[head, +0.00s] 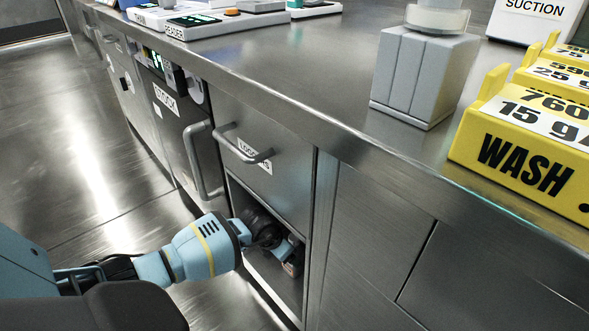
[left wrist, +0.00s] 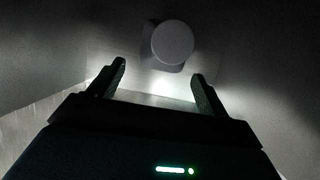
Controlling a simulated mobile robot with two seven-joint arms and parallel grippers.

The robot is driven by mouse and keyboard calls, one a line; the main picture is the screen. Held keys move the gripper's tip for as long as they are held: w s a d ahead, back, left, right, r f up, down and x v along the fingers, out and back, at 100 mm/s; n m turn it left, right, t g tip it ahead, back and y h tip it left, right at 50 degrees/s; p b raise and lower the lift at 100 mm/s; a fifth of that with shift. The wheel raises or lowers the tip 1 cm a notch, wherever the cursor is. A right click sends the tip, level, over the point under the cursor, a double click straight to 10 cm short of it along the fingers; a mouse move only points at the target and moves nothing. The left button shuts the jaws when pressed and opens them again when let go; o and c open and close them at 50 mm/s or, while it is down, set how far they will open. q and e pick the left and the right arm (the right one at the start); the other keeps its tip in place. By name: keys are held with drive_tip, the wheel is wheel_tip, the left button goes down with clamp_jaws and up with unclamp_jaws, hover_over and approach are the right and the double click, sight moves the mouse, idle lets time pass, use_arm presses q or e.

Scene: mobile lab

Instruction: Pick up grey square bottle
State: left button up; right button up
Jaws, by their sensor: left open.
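A grey bottle (left wrist: 173,42) with a round cap and what looks like a squarish body shows in the left wrist view, in a dim compartment. My left gripper (left wrist: 158,72) is open, with the bottle just beyond its fingertips and roughly centred between them. Nothing is held. In the head view my left gripper (head: 285,256) reaches into an open compartment (head: 262,278) below the counter; the bottle cannot be made out there. Much of the bottle's body is in shadow. My right gripper is in neither view.
The steel counter (head: 300,85) lies above the compartment, with a handled drawer (head: 262,160) directly over it. On the counter stand a grey block-shaped device (head: 420,78), yellow WASH racks (head: 525,150), a SUCTION unit (head: 535,22) and a READER unit (head: 200,25).

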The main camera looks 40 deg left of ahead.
sight(296, 243)
use_arm(q)
drive_tip(key=w+b, duration=0.2)
drive_tip(key=w, duration=0.2)
drive_tip(key=shift+w+d, duration=0.15)
drive_tip(key=shift+w+f+b, duration=0.2)
drive_tip(key=shift+f+b, duration=0.3)
drive_tip(key=shift+f, duration=0.1)
drive_tip(key=shift+c, duration=0.3)
drive_tip(key=c, duration=1.6)
drive_tip(key=shift+r, duration=0.2)
